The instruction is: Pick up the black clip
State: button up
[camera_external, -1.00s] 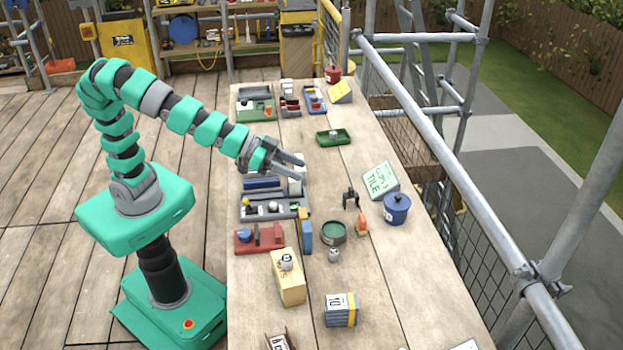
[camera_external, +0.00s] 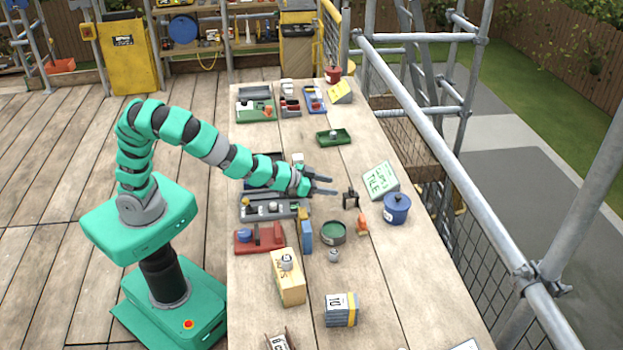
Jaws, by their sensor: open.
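The black clip (camera_external: 350,198) stands on the wooden table, right of the middle, just left of the green-and-white tile sign. My gripper (camera_external: 334,186) is open and empty. Its two fingers point right, toward the clip, and their tips end a little to the left of it in the picture. I see no contact between them. How high the fingers are above the table is hard to tell.
The tile sign (camera_external: 381,180), a blue pot (camera_external: 397,208) and an orange item (camera_external: 362,224) stand close to the clip. A round green tin (camera_external: 333,232) is in front. A grey tray (camera_external: 262,209) lies below my arm. A green tray (camera_external: 333,137) is farther back.

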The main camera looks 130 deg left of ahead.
aim_at(349, 190)
jog(key=shift+w+d+b+x, duration=0.15)
jog(key=shift+b+x, duration=0.15)
jog(key=shift+x, duration=1)
jog(key=shift+w+d+b+x, duration=0.1)
jog(key=shift+w+b+x, duration=0.15)
jog(key=shift+x, duration=1.05)
jog(key=shift+w+a+f, duration=0.15)
jog(key=shift+w+a, duration=0.1)
jog(key=shift+a, duration=0.1)
grip_shut()
